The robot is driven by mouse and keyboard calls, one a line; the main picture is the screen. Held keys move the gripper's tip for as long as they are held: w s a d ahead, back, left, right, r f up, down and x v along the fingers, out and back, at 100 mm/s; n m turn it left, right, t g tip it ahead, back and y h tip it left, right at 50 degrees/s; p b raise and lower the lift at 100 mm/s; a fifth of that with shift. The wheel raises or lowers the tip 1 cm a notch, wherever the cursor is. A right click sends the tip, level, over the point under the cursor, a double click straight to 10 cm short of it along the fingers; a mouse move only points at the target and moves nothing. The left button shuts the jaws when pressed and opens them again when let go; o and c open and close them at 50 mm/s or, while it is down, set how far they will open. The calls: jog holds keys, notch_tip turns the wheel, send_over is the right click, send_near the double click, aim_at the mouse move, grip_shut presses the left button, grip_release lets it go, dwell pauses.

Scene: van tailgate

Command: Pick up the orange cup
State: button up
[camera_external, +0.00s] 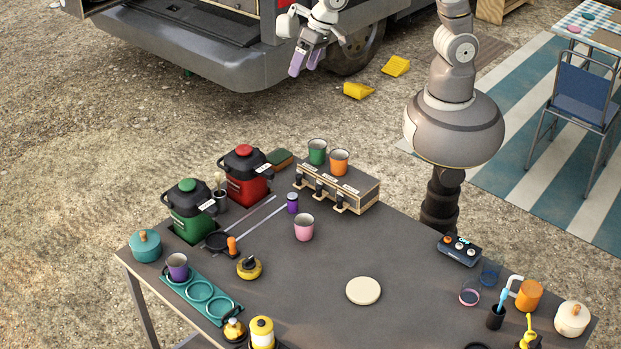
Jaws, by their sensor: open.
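An orange cup (339,163) stands upright on top of a small wooden rack (357,202) at the back of the dark table (400,262). A green cup (317,153) stands close on its left. My gripper (306,63) is in the air beyond the table, near the van's bumper. It is higher in the picture than the orange cup and well apart from it. Its two purple-grey fingers point down and are open, with nothing seen between them.
A pink cup (304,228) and a cream disc (363,291) stand mid-table. Red (247,176) and green (190,211) lidded containers are left of the rack. A purple cup (177,267) sits in a teal tray (201,290). Another orange, cylindrical object (528,295) is at the right.

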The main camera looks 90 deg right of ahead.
jog(key=w+d+r+n+t+b, duration=0.1)
jog(key=d+r+n+t+b, duration=0.1)
jog(key=r, duration=0.7)
jog(key=d+r+n+t+b, duration=0.2)
jog(key=d+r+t+b, duration=0.3)
jog(key=r+b, duration=0.3)
notch_tip(320, 180, up, 2)
jog(key=shift+w+d+r+t, duration=0.15)
jog(key=shift+w+d+t, duration=0.05)
jog(key=shift+w+t, duration=0.2)
jog(key=s+d+r+n+t+b, duration=0.1)
jog(key=s+r, duration=0.1)
jog(key=r, duration=0.1)
jog(key=s+d+r+t+b, duration=0.1)
jog(key=s+r, duration=0.1)
jog(key=r, duration=0.2)
jog(key=s+d+r+n+t+b, duration=0.1)
jog(key=s+r, duration=0.1)
jog(key=r, duration=0.2)
jog(key=shift+s+d+r+n+h+b, duration=0.1)
jog(key=shift+s+d+n+h+b, duration=0.05)
jog(key=shift+s+n+h+b, duration=0.2)
jog(key=shift+c, duration=1)
